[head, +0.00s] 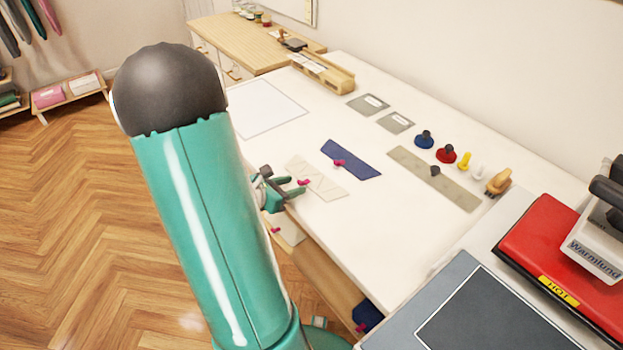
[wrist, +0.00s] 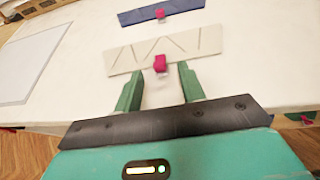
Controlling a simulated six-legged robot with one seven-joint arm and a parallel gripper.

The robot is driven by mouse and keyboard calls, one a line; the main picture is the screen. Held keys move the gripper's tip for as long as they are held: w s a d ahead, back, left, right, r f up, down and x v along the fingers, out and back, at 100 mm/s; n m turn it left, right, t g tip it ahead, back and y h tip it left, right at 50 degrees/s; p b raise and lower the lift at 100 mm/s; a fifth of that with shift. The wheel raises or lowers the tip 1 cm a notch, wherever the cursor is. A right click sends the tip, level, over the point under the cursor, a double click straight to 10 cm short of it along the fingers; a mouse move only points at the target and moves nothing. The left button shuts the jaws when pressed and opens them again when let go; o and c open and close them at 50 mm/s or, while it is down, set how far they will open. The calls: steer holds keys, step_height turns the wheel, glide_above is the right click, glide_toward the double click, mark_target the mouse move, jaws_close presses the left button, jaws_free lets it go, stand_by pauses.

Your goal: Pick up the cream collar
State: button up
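The cream collar (head: 325,184) is a pale flat strip with thin zigzag lines, lying near the table's front edge. In the wrist view the cream collar (wrist: 190,45) lies across the top middle, just beyond my fingertips. A pink clip (wrist: 160,63) sits at its near edge, in line with the gap between my fingers; it also shows in the head view (head: 303,182). My gripper (wrist: 157,76) is open and empty, its two green fingers apart. In the head view my gripper (head: 297,188) is at the collar's near side, and my arm hides part of the table.
A navy strip (head: 358,162) with a pink clip lies just behind the collar. A grey-beige strip (head: 455,192) with a dark knob lies farther right. A white sheet (head: 262,108) lies at left. A red press (head: 570,255) stands at the right. Bare table lies between.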

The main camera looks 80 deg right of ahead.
steer(key=shift+x, duration=0.95)
steer(key=shift+c, duration=0.4)
jaws_close()
steer(key=shift+r, duration=0.2)
